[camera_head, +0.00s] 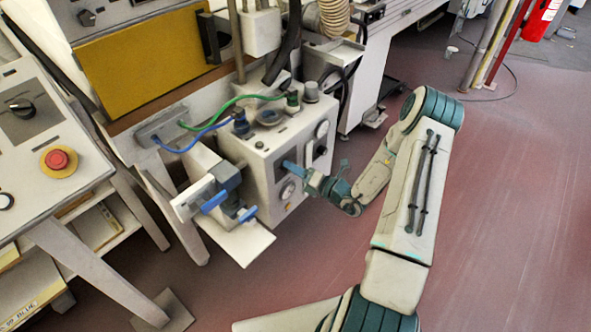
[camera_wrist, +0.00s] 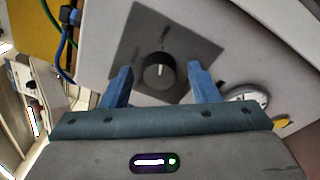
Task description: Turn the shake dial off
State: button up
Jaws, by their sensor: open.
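In the wrist view a round black dial (camera_wrist: 158,73) with a pale pointer mark sits on a dark square plate (camera_wrist: 183,42) on a light machine face. The pointer mark aims roughly toward the top of the picture. My gripper (camera_wrist: 160,82) is open, with one blue finger on each side of the dial in the picture. I cannot tell whether a finger touches it. In the head view my gripper (camera_head: 296,168) is at the front of the white control box (camera_head: 262,178), and the dial is not clearly visible there.
A round gauge (camera_wrist: 246,97) is just right of my fingers. Blue and green hoses (camera_head: 235,100) run to the box top. Blue-handled valve fittings (camera_head: 228,190) stand left of the box. A console with a red button (camera_head: 58,160) is far left. Open floor (camera_head: 510,200) lies right.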

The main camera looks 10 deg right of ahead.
jog(key=shift+c, duration=0.3)
jog(key=c, duration=0.9)
